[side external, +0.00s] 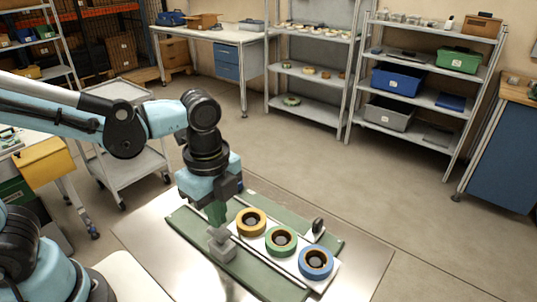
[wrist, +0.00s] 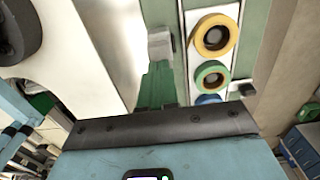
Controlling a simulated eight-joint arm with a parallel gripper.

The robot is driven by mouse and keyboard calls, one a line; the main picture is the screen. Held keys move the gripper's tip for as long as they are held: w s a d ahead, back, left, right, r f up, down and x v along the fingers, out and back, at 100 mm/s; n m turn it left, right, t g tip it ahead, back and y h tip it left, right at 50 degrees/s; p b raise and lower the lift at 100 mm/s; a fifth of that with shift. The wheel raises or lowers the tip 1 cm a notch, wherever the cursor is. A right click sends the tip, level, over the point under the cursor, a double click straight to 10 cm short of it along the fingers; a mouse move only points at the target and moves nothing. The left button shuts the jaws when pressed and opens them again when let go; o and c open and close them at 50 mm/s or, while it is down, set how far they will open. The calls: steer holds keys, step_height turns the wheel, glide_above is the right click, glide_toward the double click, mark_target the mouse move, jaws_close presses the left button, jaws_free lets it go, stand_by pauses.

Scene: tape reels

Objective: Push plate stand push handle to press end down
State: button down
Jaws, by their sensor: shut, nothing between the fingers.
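A white plate (side external: 298,253) carries a yellow reel (side external: 251,221), a green reel (side external: 281,241) and a blue reel (side external: 316,262) in a row. It lies on a green stand (side external: 185,222). A grey block (side external: 222,246), which looks like the push handle, is at the plate's left side. My gripper (side external: 217,222) is shut and empty, its green fingers pointing down right at the grey block; I cannot tell whether they touch. In the wrist view the shut fingers (wrist: 156,85) are close to the grey block (wrist: 160,43), with the yellow reel (wrist: 213,36) beside it.
A small black upright part (side external: 318,226) stands on the stand's far side. The shiny table (side external: 145,232) is bare around the stand. A grey cart (side external: 140,165) stands at the left behind my arm. Shelves (side external: 310,70) are well back.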

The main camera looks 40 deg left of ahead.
steer(key=shift+f, duration=1.7)
stand_by(3.7)
steer(key=shift+r, duration=3.5)
steer(key=shift+w+a+n, duration=0.1)
steer(key=shift+a+n, duration=0.25)
steer(key=shift+n, duration=0.25)
steer(key=w+a+n+t, duration=0.1)
steer(key=a+n+t, duration=0.6)
steer(key=n, duration=0.9)
steer(key=a, duration=0.2)
steer(key=shift+w+a+r+n, duration=0.15)
steer(key=shift+w+a+n, duration=0.2)
steer(key=shift+w+n, duration=0.05)
